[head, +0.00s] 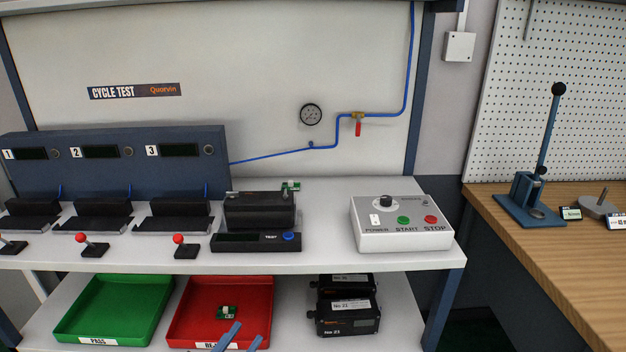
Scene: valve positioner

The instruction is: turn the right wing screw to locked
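No wing screw can be made out at this size. A black device (259,210) sits on the bench top in a test stand (256,242) marked TEST, with a blue button at its right. A small green board (290,186) shows at the device's back right corner. My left gripper (250,330) is at the bottom edge, in front of the red tray (268,295). Its two blue fingers are apart with nothing seen between them. It is well below the device. My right gripper is not in view.
A white control box (403,222) stands right of the device. Red-knobbed levers (180,240) and black cradles (170,216) are to the left. Below are a green tray (113,308) and black boxed units (347,318). The bench top between device and control box is clear.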

